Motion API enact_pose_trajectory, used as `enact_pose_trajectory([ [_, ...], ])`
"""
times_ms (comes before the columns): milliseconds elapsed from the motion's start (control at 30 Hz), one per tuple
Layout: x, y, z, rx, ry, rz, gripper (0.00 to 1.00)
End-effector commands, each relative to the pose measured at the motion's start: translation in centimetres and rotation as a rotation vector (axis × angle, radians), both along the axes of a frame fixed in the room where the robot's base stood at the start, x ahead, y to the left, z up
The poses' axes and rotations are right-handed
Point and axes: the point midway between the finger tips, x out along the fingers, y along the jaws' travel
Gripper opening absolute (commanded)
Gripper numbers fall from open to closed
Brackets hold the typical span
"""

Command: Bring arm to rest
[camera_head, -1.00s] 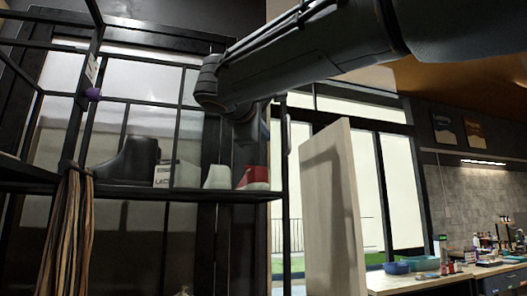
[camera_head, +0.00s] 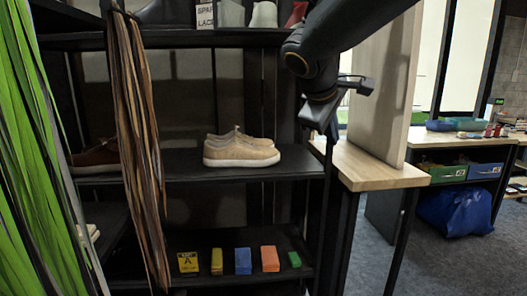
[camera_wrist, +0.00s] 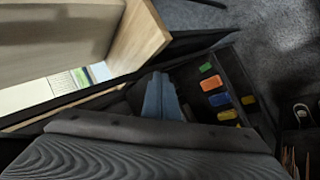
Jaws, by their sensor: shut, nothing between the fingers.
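My gripper (camera_wrist: 159,90) shows in the wrist view as two blue-grey fingers lying together, shut and empty. In the head view, my dark arm comes in from the top right and bends down at the right end of the shelf rack. The end of my arm hangs in front of the wooden panel, right of the tan shoes (camera_head: 241,150) on the middle shelf. The fingertips are hard to make out in that view. In the wrist view, the fingers point toward the lower shelf (camera_wrist: 238,72), apart from the colored blocks on it.
The lower shelf holds a yellow box (camera_head: 188,262), a blue block (camera_head: 243,261), an orange block (camera_head: 270,258) and others. Hanging laces (camera_head: 135,120) are on the left. A wooden counter (camera_head: 375,168) with an upright panel (camera_head: 385,80) stands close right of my arm. Open floor lies further right.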

Motion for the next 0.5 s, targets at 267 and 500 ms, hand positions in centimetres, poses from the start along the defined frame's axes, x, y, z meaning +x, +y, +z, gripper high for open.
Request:
enact_pose_trajectory([
  [267,-10.3,-2.8,-16.3,0.322,0.268,-0.313,0.00],
  [500,-20.3,-3.1,-25.1,0.564,0.411,-0.657,0.00],
])
